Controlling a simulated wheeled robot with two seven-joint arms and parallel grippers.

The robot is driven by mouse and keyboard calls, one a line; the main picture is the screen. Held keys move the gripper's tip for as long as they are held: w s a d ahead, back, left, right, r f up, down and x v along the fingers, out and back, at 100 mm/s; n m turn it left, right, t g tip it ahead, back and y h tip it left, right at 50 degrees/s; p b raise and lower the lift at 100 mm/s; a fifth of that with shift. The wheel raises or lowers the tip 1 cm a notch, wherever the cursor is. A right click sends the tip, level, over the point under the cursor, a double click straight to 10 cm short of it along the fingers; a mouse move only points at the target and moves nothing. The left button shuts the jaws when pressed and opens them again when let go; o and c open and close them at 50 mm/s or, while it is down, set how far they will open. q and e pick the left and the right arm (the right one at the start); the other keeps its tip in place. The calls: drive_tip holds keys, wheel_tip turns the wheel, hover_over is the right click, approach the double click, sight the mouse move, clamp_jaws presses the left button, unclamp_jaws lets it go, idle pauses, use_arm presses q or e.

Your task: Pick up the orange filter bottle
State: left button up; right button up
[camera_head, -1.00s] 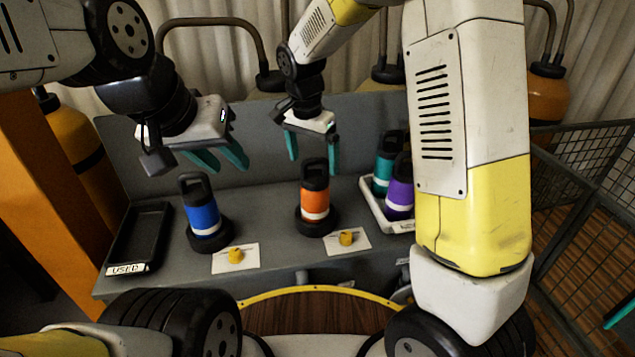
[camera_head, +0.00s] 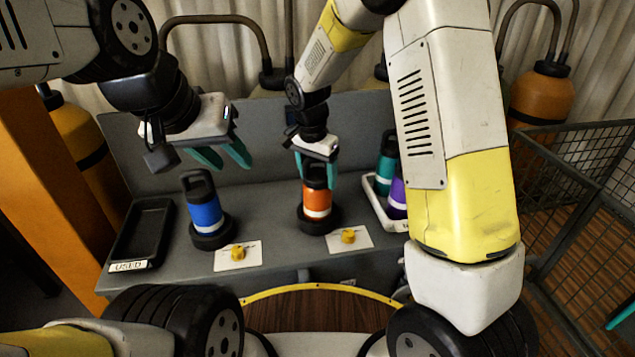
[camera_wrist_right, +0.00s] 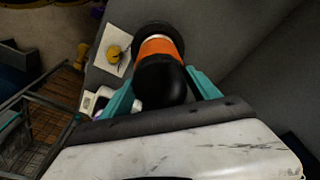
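The orange filter bottle (camera_head: 316,201) stands upright in a round black base (camera_head: 318,223) on the grey bench, with a black cap and a white band. My right gripper (camera_head: 317,176) is lowered over its top, with its teal fingers on either side of the black cap. In the right wrist view the bottle (camera_wrist_right: 160,48) lies between the open fingers (camera_wrist_right: 163,92); whether they touch it is unclear. My left gripper (camera_head: 222,157) is open and empty above and behind the blue bottle (camera_head: 205,213).
A black tray labelled USED (camera_head: 143,234) lies at the left. A white tray (camera_head: 383,212) holds teal (camera_head: 386,165) and purple (camera_head: 397,199) bottles, partly hidden by my right arm. Yellow knobs on white cards (camera_head: 238,254) lie in front of the bases.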

clamp_jaws()
drive_tip(key=shift+r, duration=0.1)
